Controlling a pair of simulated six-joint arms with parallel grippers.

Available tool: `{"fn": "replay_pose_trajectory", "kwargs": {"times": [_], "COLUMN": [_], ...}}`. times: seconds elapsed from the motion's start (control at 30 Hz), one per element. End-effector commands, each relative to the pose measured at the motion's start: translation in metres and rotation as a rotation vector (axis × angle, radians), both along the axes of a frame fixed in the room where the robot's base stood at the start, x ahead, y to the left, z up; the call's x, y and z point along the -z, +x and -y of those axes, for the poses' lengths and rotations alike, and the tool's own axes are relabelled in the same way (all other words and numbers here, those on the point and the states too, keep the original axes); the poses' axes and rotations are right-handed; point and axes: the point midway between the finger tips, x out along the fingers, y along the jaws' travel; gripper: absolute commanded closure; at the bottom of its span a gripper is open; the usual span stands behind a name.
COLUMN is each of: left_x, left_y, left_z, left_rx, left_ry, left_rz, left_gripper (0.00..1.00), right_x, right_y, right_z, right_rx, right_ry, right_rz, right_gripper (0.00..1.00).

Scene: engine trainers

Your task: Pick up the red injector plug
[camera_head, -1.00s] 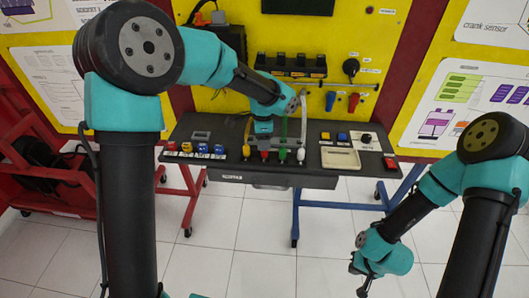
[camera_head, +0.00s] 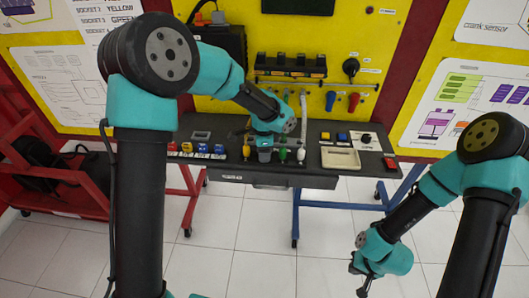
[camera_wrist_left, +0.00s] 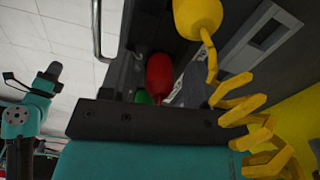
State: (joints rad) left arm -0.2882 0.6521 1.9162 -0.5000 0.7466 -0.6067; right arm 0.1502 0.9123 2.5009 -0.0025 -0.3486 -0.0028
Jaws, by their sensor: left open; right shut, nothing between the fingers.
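The red injector plug (camera_wrist_left: 160,74) shows in the left wrist view, just past the dark edge of my left gripper. In the head view it is hidden behind my left gripper (camera_head: 264,156), which is low over the row of plugs at the table's front. My left gripper is open; whether its fingers stand around the red plug I cannot tell. The yellow plug (camera_head: 246,151) is on its left, and the green plug (camera_head: 282,154) and white plug (camera_head: 300,154) are on its right. My right gripper (camera_head: 365,285) is shut and empty, away from the table.
The dark table (camera_head: 225,164) also holds several small coloured blocks (camera_head: 203,149) at the left and a beige tray (camera_head: 340,159) at the right. A yellow coiled cable (camera_wrist_left: 250,115) is close by in the left wrist view. A yellow panel (camera_head: 385,50) stands behind.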

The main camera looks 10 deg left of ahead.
Motion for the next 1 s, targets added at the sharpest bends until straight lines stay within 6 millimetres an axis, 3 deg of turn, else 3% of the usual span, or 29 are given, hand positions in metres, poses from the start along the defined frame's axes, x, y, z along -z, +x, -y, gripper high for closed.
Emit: {"fn": "replay_pose_trajectory", "kwargs": {"times": [0.37,0.9,1.0], "left_x": [-0.0004,-0.0005,-0.0005], "left_y": [0.0000,0.0000,0.0000], "left_z": [-0.0001,-0.0001,-0.0001], "left_rx": [-0.001,-0.001,-0.001], "left_ry": [0.000,0.000,0.000], "left_rz": [0.000,0.000,0.000], "left_gripper": [0.44,0.96,0.97], "right_x": [0.0000,0.0000,0.0000], "right_y": [0.0000,0.0000,0.0000], "right_z": [0.0000,0.0000,0.0000], "right_rx": [0.000,0.000,0.000], "right_ry": [0.000,0.000,0.000], "right_rz": [0.000,0.000,0.000], "right_gripper": [1.00,1.00,1.00]}}
